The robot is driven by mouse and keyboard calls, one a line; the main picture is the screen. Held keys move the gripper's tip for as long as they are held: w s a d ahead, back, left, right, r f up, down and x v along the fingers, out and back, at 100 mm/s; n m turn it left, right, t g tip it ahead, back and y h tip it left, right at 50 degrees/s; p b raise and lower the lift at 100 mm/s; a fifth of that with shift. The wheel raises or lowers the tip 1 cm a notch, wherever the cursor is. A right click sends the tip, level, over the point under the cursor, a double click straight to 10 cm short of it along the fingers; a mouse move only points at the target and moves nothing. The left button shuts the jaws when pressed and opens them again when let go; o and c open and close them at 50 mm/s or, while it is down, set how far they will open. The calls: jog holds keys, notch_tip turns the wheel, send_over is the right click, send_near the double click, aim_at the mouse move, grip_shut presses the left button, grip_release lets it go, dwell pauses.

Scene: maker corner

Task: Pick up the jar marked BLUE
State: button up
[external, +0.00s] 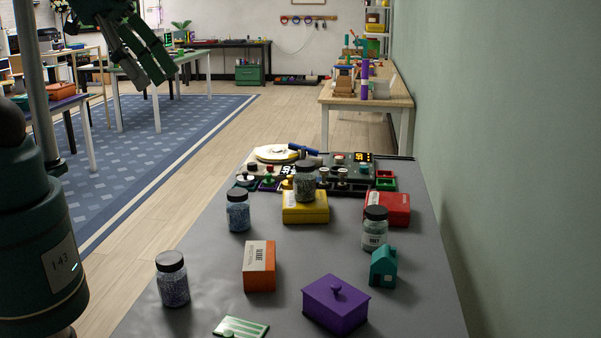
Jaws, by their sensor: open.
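Several clear jars with dark lids stand on the grey table (210,300). One with dark blue-violet contents (173,287) is at the front left, and one with lighter blue contents (238,215) is behind it. A jar with dark contents (305,186) stands at the yellow box, and a pale jar (375,238) with a label is at the right. I cannot read the word BLUE on any of them. My gripper (152,80) is open and empty at the upper left, high above and apart from the jars.
An orange box (259,278), a purple lidded box (336,309), a small teal house (383,269), a red box (396,209) and a yellow box (305,213) crowd the table. A cluttered panel (350,175) lies at the back. A green wall (500,150) borders the right.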

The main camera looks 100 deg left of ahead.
jog(key=w+a+n+g+b, duration=0.2)
jog(key=w+a+n, duration=0.1)
jog(key=a, duration=0.4)
jog(key=w+a+n+g+b, duration=0.1)
jog(key=w+a+n+g, duration=0.15)
jog(key=a, duration=0.35)
jog(key=n+g+b, duration=0.2)
jog(key=n+b, duration=0.1)
jog(key=n, duration=0.4)
send_over(239, 192)
jog(key=shift+m, duration=0.25)
notch_tip(239, 192, down, 34)
jog(key=shift+f, duration=0.75)
jog(key=shift+f, duration=0.15)
jog(key=shift+f, duration=1.15)
jog(key=shift+s+f+b, duration=0.15)
jog(key=shift+f+b, duration=0.25)
jog(key=shift+f, duration=0.9)
jog(key=shift+s+f+b, duration=0.1)
jog(key=shift+f+b, duration=0.25)
jog(key=shift+f, duration=0.95)
